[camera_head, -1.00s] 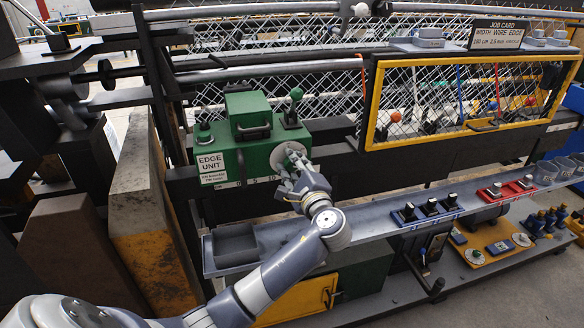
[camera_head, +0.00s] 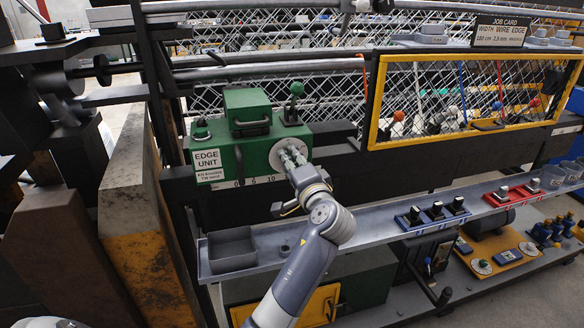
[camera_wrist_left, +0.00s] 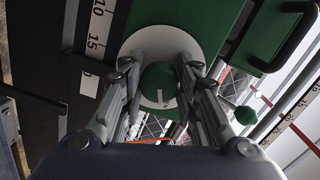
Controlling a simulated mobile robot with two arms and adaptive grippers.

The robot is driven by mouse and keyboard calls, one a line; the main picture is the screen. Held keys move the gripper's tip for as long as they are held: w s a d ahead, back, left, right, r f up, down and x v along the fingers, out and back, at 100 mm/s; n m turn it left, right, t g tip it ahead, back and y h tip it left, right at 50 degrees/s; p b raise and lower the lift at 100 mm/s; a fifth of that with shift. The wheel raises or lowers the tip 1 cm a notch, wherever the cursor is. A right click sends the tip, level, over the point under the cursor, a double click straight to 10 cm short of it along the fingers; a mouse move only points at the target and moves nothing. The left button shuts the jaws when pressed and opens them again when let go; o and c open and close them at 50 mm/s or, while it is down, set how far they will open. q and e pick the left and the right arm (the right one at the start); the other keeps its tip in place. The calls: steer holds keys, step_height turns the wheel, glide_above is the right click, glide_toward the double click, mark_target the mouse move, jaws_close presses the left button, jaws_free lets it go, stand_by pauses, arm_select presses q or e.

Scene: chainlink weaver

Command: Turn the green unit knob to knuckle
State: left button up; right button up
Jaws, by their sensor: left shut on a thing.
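The green edge unit (camera_head: 225,140) stands at the left of the machine. Its round pale dial plate (camera_head: 279,158) is on the front face, at the right. In the left wrist view the green knob (camera_wrist_left: 158,84) sits in the middle of the pale plate (camera_wrist_left: 150,42), with a white mark on its lower part. My left gripper (camera_head: 290,157) is at the dial, its fingers on either side of the knob. In the left wrist view, my left gripper (camera_wrist_left: 159,78) is shut on the knob. In the head view the fingers hide the knob. My right gripper is not in view.
A label plate (camera_head: 208,165) reads "EDGE UNIT", with smaller knuckle and twist lines. A green-topped lever (camera_head: 296,92) rises from the unit above the dial. A grey tray ledge (camera_head: 375,222) runs below, holding blue and red switch blocks. A yellow-framed mesh panel (camera_head: 372,110) is to the right.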

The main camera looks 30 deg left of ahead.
arm_select(q)
steer(key=shift+n, duration=0.4)
steer(key=shift+f, duration=0.1)
steer(key=o, duration=1.1)
steer(key=shift+d, duration=0.1)
steer(key=v, duration=0.7)
steer(key=shift+s, duration=0.2)
